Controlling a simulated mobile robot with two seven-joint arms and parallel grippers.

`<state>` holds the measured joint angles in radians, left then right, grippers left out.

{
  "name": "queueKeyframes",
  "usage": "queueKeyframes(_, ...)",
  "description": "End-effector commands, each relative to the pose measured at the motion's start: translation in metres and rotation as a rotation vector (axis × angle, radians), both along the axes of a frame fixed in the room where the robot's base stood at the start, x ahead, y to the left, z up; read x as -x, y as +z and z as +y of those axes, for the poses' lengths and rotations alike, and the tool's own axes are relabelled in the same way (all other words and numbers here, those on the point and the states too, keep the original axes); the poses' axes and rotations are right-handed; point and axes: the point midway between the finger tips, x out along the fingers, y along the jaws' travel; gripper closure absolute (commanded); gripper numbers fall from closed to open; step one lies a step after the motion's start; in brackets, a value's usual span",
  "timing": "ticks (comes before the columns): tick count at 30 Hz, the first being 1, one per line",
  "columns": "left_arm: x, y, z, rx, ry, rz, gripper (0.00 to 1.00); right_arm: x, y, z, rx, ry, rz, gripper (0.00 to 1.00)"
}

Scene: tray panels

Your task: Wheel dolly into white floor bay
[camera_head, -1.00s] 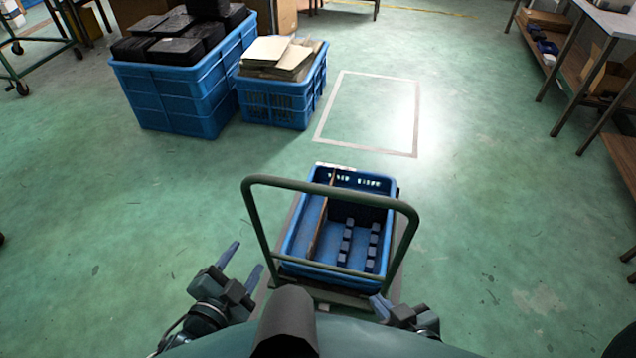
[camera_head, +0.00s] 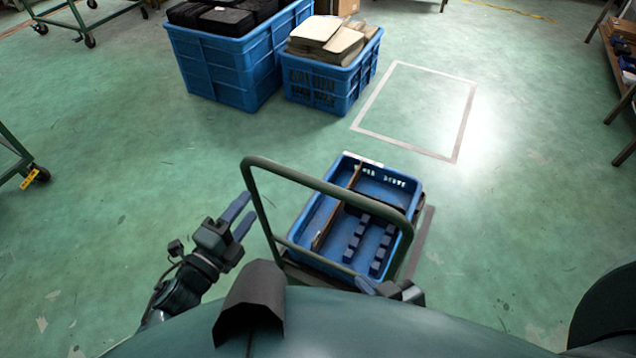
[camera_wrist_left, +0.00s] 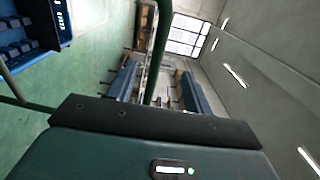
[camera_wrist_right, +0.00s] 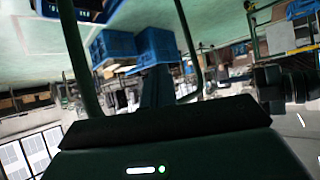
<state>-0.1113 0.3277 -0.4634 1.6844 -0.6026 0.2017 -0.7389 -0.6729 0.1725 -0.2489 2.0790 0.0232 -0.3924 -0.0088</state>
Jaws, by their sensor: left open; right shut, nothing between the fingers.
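The dolly has a dark green tube handle (camera_head: 320,185) and a low base (camera_head: 425,240), and carries a blue crate (camera_head: 335,250) with a wooden divider and several dark blue blocks. It stands just short of the white-outlined floor bay (camera_head: 415,108), turned slightly clockwise in the head view. My left gripper (camera_head: 248,208) is open, close to the handle's left post; contact is unclear. My right gripper (camera_head: 368,286) is shut and empty near the handle's lower right side, partly hidden by my body. Handle tubes also show in the left wrist view (camera_wrist_left: 160,45) and right wrist view (camera_wrist_right: 76,55).
A large blue bin (camera_head: 225,70) of black items and a smaller blue bin (camera_head: 330,88) of cardboard stand left of the bay. A cart leg with a caster (camera_head: 30,172) is at far left. Shelving (camera_head: 625,85) stands at far right. The bay floor is clear.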

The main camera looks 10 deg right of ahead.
Motion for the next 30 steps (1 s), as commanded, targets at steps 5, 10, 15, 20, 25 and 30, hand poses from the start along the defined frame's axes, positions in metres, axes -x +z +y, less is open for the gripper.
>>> queueKeyframes(5, -0.021, 0.000, -0.015, 0.000, -0.001, -0.005, 0.49, -0.001, -0.002, 0.002, -0.004, 0.003, -0.007, 1.00)
queueKeyframes(10, -0.052, -0.001, -0.038, 0.002, 0.000, -0.004, 0.49, -0.004, -0.003, 0.005, -0.013, 0.008, -0.026, 1.00)
queueKeyframes(15, -0.080, -0.002, -0.058, 0.000, 0.001, -0.002, 0.49, -0.006, -0.005, 0.009, -0.020, 0.019, -0.040, 1.00)
queueKeyframes(20, -0.097, -0.002, -0.070, 0.001, 0.000, 0.000, 0.49, -0.006, -0.005, 0.011, -0.031, 0.028, -0.049, 1.00)
queueKeyframes(25, -0.103, 0.000, -0.075, 0.002, 0.001, 0.001, 0.49, -0.006, -0.006, 0.011, -0.038, 0.026, -0.049, 1.00)
queueKeyframes(30, -0.103, 0.000, -0.075, 0.001, 0.001, 0.002, 0.49, -0.006, -0.006, 0.010, -0.037, 0.022, -0.048, 1.00)
